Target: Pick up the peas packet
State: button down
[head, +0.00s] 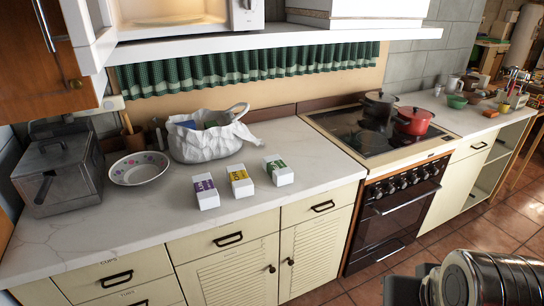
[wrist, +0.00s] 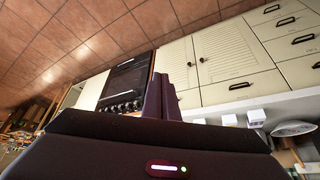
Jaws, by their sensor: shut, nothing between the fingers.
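Three small white packets with coloured labels stand in a loose row on the marble counter (head: 95,222). The one with the green label (head: 279,170), likely the peas packet, is rightmost in the head view; its lettering is too small to read surely. The yellow-labelled packet (head: 240,181) is in the middle and the purple-labelled packet (head: 206,191) is left. In the tilted wrist view the likely peas packet (wrist: 200,121) is a small pale block at the counter edge. My gripper (wrist: 165,98) is shut and empty, well apart from the packets.
A white bag (head: 205,140) stands behind the packets, with a patterned bowl (head: 139,168) and a metal box (head: 60,175) to the left. The stove (head: 330,130) with a red pot (head: 412,121) is right. A shelf (head: 270,38) overhangs the counter's back. The counter front is clear.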

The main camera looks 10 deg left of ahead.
aim_at(281, 175)
jog(key=z, duration=0.3)
jog(key=i, duration=0.55)
jog(key=u, duration=2.55)
